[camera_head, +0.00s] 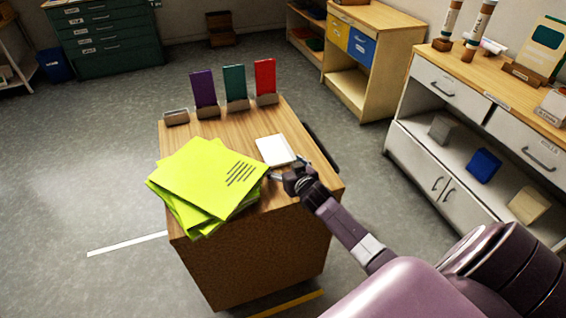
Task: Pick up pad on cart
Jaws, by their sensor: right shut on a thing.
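A small white pad (274,149) sits at the right part of the wooden cart's top (237,133). My right gripper (287,168) is at the near edge of the pad, one finger toward each side, and is shut on it. I cannot tell whether the pad rests on the top or is slightly raised. My left gripper is not in view.
Lime-green sheets (208,178) lie stacked askew, left of the pad, overhanging the cart's edge. Purple (203,89), teal (235,83) and red (265,77) cards stand in holders at the back, beside an empty holder (176,118). White cabinets (440,190) stand right. Floor on the left is open.

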